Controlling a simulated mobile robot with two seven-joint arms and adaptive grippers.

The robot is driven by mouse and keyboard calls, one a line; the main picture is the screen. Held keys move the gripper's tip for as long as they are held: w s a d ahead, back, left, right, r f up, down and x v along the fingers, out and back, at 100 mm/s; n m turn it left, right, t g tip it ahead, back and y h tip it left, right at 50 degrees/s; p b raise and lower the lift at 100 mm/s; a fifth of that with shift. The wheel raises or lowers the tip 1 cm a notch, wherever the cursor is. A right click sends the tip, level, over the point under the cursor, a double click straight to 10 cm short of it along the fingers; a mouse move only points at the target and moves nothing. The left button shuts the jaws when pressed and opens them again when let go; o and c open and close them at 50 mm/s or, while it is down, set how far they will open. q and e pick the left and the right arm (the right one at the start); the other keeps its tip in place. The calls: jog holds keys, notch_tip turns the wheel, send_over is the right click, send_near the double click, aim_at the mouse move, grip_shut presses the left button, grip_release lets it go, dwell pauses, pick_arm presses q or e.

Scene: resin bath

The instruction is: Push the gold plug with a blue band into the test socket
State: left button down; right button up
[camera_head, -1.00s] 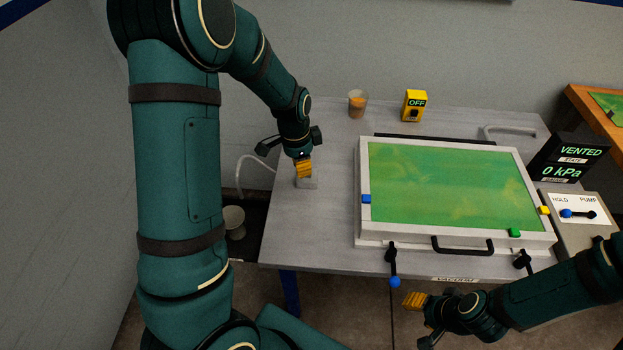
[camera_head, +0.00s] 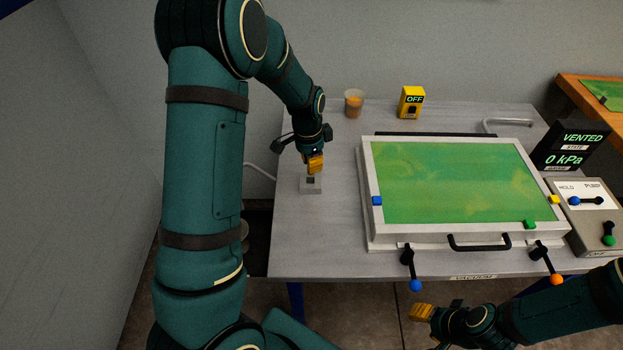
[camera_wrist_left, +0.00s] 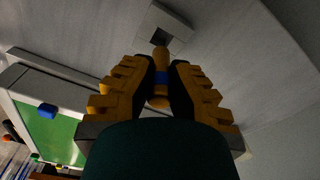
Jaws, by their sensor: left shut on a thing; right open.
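My left gripper (camera_head: 315,163) is shut on the gold plug, pointing down just above the test socket (camera_head: 311,187). In the left wrist view, the plug (camera_wrist_left: 161,61) with its blue band (camera_wrist_left: 161,77) sits between the yellow fingers (camera_wrist_left: 160,82). The socket (camera_wrist_left: 181,20) is a pale grey block with a dark square hole, and it lies just beyond the plug's tip. The hole is uncovered, so the plug is outside it. My right gripper (camera_head: 422,312) is open and empty in front of the table.
A framed tray with a green panel (camera_head: 450,185) fills the table's middle and right. A cup (camera_head: 354,104) and a yellow OFF box (camera_head: 411,102) stand at the back. A display reading VENTED, 0 kPa (camera_head: 571,150) is at right. The table around the socket is clear.

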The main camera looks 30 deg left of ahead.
pick_arm(q)
jog(key=shift+f+b, duration=0.55)
jog(key=shift+f, duration=2.15)
jog(key=shift+f, duration=0.1)
jog(key=c, duration=1.1)
grip_release()
jog(key=shift+c, duration=0.2)
jog(key=shift+r, duration=0.45)
jog(key=r+p, duration=0.1)
jog(key=r, duration=0.6)
jog(key=r+p, duration=0.1)
jog(key=r, duration=0.3)
jog(key=shift+s+a+r+p, duration=0.2)
jog(key=shift+s+a+p, duration=0.1)
jog(key=shift+s+p, duration=0.05)
jog(key=shift+s+f, duration=0.1)
